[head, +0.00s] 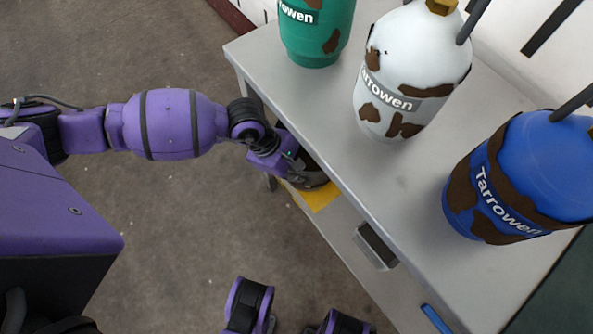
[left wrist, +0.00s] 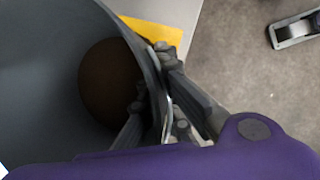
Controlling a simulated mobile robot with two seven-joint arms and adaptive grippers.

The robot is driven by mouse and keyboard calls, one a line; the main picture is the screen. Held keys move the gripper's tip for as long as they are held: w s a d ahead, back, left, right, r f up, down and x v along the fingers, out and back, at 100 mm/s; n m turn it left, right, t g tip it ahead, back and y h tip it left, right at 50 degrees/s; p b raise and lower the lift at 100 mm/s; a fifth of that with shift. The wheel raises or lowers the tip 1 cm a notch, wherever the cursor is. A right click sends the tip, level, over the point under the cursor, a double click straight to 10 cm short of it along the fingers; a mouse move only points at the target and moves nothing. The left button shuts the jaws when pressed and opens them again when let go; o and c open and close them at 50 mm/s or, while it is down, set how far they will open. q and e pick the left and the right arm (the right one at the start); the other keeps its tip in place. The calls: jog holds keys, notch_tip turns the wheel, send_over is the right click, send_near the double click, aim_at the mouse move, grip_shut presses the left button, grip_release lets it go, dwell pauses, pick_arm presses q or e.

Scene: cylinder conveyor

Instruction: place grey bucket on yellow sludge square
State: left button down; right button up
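The grey bucket (head: 314,182) is mostly hidden under the bench top and behind my left gripper in the head view. In the left wrist view the open bucket (left wrist: 45,75) fills the left side, with a dark brown round patch inside. My left gripper (left wrist: 155,72) has one finger inside the bucket wall and one outside, closed on the rim. The yellow sludge square (head: 322,196) lies on the lower shelf, partly covered by the bucket. Its edge also shows beyond the rim in the left wrist view (left wrist: 158,34). I cannot tell whether the bucket touches it. My right gripper is not seen.
The grey bench top (head: 400,180) overhangs the lower shelf. On it stand a green cylinder (head: 317,35), a white cylinder (head: 412,65) and a blue cylinder (head: 520,180) with brown patches. A dark-faced box (head: 376,246) and a blue item (head: 436,319) are lower right. Floor at left is open.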

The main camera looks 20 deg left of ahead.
pick_arm(q)
jog(key=shift+f, duration=0.1)
jog(key=c, duration=2)
grip_release()
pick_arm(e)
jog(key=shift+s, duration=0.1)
pick_arm(q)
jog(key=p+v, duration=0.1)
jog(key=v, duration=0.5)
jog(key=shift+a+r+p, duration=0.1)
jog(key=shift+r+p, duration=0.2)
jog(key=shift+p, duration=0.05)
jog(key=shift+a+r, duration=0.2)
jog(key=shift+r, duration=0.3)
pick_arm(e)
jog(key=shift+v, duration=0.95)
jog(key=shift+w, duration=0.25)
